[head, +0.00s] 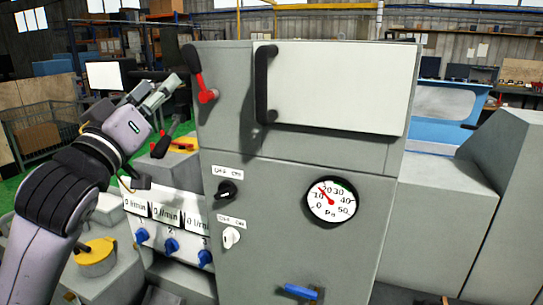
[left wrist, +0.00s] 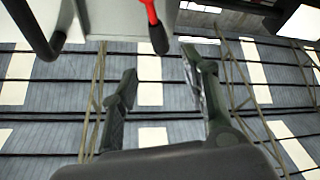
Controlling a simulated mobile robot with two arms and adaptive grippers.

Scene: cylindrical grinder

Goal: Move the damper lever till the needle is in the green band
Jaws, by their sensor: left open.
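A lever with a red arm and hub and a black grip (head: 194,60) is on the upper left of the grey cabinet's front, grip pointing up. Its red arm and black grip also show at the top of the left wrist view (left wrist: 154,28). A round white gauge (head: 331,200) marked Pa is on the lower front; its red needle points up-left, at about 10 to 20. My right gripper is out of view.
A white door with a black bar handle (head: 263,85) is right of the lever. Below are black (head: 227,190) and white (head: 230,237) knobs and a blue handle (head: 301,291). A flow panel with blue valves (head: 171,245) stands lower left.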

